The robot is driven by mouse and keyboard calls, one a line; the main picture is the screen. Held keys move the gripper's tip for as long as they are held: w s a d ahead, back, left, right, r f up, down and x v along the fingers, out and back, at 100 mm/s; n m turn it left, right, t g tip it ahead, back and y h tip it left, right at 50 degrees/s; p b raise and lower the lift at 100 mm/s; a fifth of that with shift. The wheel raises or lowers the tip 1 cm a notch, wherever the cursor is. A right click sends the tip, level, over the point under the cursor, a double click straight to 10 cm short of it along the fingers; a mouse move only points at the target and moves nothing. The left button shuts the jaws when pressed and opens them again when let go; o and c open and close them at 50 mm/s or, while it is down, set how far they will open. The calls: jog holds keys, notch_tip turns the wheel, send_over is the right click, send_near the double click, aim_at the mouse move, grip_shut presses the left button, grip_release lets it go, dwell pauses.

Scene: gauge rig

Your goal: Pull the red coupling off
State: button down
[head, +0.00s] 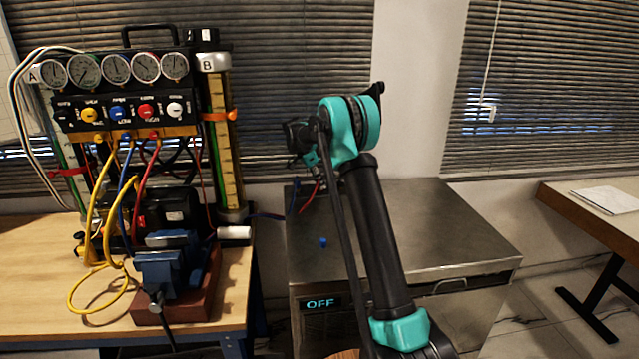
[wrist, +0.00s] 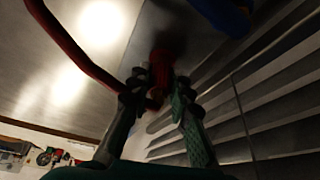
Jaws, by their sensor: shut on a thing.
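In the wrist view, the fingertips of my gripper (wrist: 156,92) are shut on the red coupling (wrist: 161,68), which is dark and blurred. A red hose (wrist: 75,50) bends away from the fingertips to the upper left. In the head view, the wrist end of my arm is over the back left of the metal cabinet, and a short piece of red hose (head: 311,196) hangs below it. The arm hides my fingertips and the coupling there. I cannot tell whether the coupling is seated on a fitting.
A blue part (wrist: 225,14) is close by in the wrist view. The metal cabinet (head: 440,230) has a small blue piece (head: 323,242) on top and an OFF display (head: 320,304). The gauge rig (head: 120,115), with hoses and a vise (head: 160,270), stands on the wooden bench at left.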

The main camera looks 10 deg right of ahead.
jog(key=shift+r, duration=0.15)
jog(key=shift+r, duration=2.4)
